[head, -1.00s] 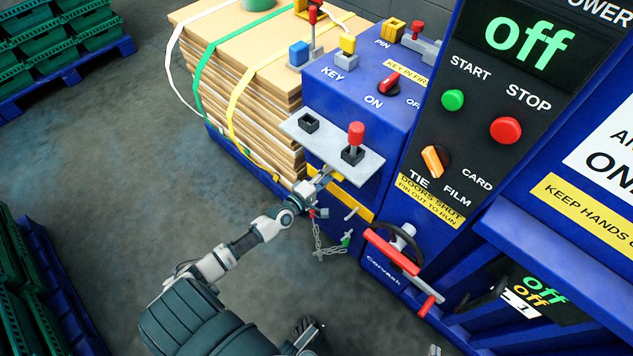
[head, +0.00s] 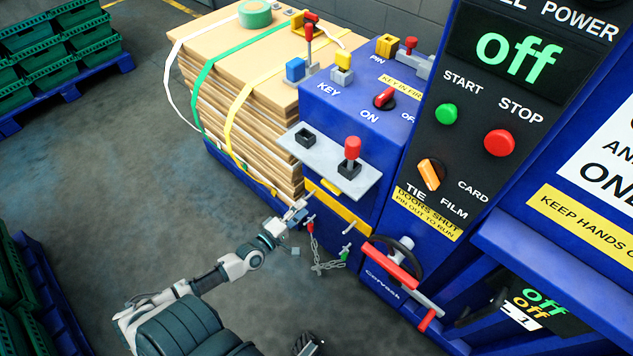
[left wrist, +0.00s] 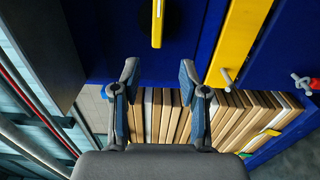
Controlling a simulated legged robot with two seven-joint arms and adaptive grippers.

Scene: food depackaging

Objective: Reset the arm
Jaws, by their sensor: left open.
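My left gripper (head: 294,215) is in front of the blue machine (head: 365,118), just below and left of its grey shelf (head: 328,170). In the left wrist view the gripper (left wrist: 159,76) is open, with nothing between its two fingers. A yellow bar (left wrist: 240,38) and a stack of cardboard sheets (left wrist: 225,118) show beyond the fingers. The left arm stretches from the lower left of the head view. My right gripper is not identifiable in these frames.
A chain (head: 322,258) hangs on the machine's front close to my left gripper. A red-handled wheel (head: 392,262) is to its right. Strapped cardboard (head: 225,85) stands behind. Green crates (head: 30,55) are at the upper left. The grey floor (head: 120,190) is clear.

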